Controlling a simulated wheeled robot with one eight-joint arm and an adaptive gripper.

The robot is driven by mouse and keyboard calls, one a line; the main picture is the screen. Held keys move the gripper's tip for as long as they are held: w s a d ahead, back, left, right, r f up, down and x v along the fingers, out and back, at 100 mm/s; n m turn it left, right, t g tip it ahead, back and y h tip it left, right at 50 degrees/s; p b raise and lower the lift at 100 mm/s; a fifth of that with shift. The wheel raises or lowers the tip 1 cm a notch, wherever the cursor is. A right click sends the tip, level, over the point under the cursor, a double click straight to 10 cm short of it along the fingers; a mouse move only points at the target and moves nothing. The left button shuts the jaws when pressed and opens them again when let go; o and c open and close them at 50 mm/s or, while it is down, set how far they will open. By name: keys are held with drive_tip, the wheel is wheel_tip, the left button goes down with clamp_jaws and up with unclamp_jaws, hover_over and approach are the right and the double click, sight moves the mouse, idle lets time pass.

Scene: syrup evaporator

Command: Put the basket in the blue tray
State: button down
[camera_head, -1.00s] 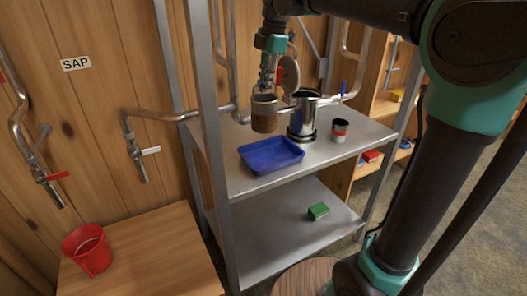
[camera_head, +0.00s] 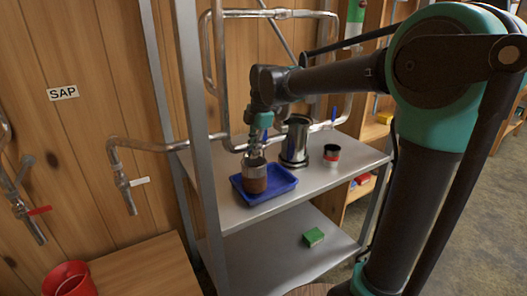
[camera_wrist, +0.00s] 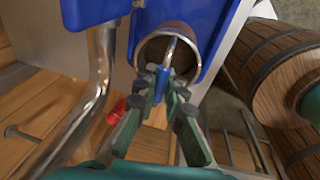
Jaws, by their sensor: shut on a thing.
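The basket (camera_head: 255,180) is a small cylinder, brown below with a silver-grey band on top. It is upright within the outline of the blue tray (camera_head: 284,187), toward its left side. I cannot tell whether its bottom touches the tray floor. My gripper (camera_head: 255,152) is directly above the basket and shut on it. In the wrist view, the basket's round rim (camera_wrist: 140,52) lies just beyond my gripper (camera_wrist: 166,84), with the blue tray (camera_wrist: 216,22) around it.
A tall steel pot (camera_head: 296,143) stands right behind the tray, with a red and black can (camera_head: 331,155) farther right. Pipes run behind the shelf (camera_head: 345,172), and a metal post (camera_head: 200,130) rises at its left. A green block (camera_head: 313,237) lies on the lower shelf.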

drive_tip(key=w+d, duration=0.2)
drive_tip(key=d, duration=0.1)
drive_tip(key=shift+w+d+f, duration=0.1)
drive_tip(key=shift+d+f, duration=0.05)
drive_tip(key=shift+f, duration=0.4)
drive_tip(key=c, duration=1.6)
unclamp_jaws()
drive_tip(key=shift+f, duration=0.1)
